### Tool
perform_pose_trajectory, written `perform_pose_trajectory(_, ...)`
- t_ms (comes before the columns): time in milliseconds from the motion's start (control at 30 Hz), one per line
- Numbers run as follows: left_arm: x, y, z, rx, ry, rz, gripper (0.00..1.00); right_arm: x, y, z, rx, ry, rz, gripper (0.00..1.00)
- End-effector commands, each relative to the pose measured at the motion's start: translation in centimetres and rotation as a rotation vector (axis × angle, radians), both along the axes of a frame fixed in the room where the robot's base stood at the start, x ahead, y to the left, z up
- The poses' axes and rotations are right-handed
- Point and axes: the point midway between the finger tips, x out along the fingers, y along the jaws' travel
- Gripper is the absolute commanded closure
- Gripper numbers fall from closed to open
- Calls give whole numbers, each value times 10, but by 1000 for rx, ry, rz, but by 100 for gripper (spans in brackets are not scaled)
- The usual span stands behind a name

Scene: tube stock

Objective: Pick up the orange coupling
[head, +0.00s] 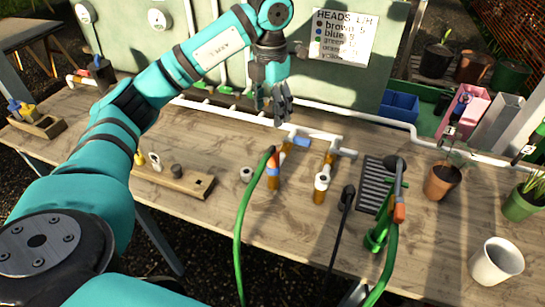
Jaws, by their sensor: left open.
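My left gripper (281,113) hangs fingers-down above the back part of the table, near the white pipe, open and with nothing seen between its fingers. Several orange pieces are in view, and I cannot tell which is the coupling. One orange fitting (273,158) sits at the end of a green hose, with a blue band, below and in front of the gripper. Another orange fitting (399,212) is on the hose at the right, near a green stand. Orange-brown pipe sections (320,192) join white pipe between them. My right gripper is not in view.
The wooden table (250,225) has free room at its front. A wooden block (180,182) with small fittings lies left. A dark grate (372,186), a potted plant (442,182) and a white cup (495,262) stand right. A green panel with a sign (342,35) rises behind.

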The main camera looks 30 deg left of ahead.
Motion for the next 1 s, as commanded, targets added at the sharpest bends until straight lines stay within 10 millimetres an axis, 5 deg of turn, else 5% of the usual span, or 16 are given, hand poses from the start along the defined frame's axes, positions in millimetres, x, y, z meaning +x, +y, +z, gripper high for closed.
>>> perform_pose_trajectory(400, -2, -2, -87, -4, 6, -4, 39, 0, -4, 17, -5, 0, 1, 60)
perform_pose_trajectory(1000, 0, -4, -155, -6, 5, -5, 39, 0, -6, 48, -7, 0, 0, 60)
